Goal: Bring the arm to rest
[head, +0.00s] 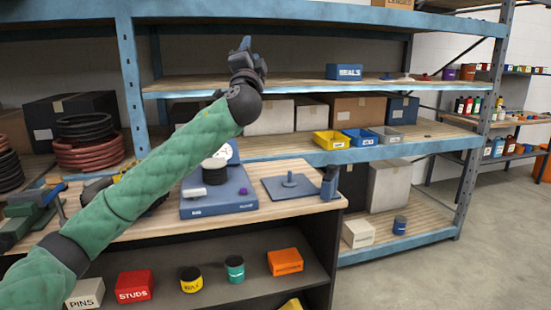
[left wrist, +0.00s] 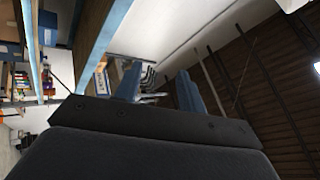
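My left arm reaches up across the head view in a green padded sleeve. Its gripper (head: 245,48) is raised in front of the upper shelf of the blue rack, pointing upward, with nothing seen in it. In the left wrist view the two blue fingers of the left gripper (left wrist: 160,88) stand apart with an empty gap between them. That view is tilted and looks toward the wall and the dark ceiling. My right gripper is not in view.
Below the arm is a wooden workbench (head: 285,211) with a blue scale (head: 232,196) and a flat blue plate with a post (head: 289,187). The blue rack holds yellow (head: 331,140) and blue bins, boxes and a SEALS box (head: 344,72). Open floor (head: 480,250) lies to the right.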

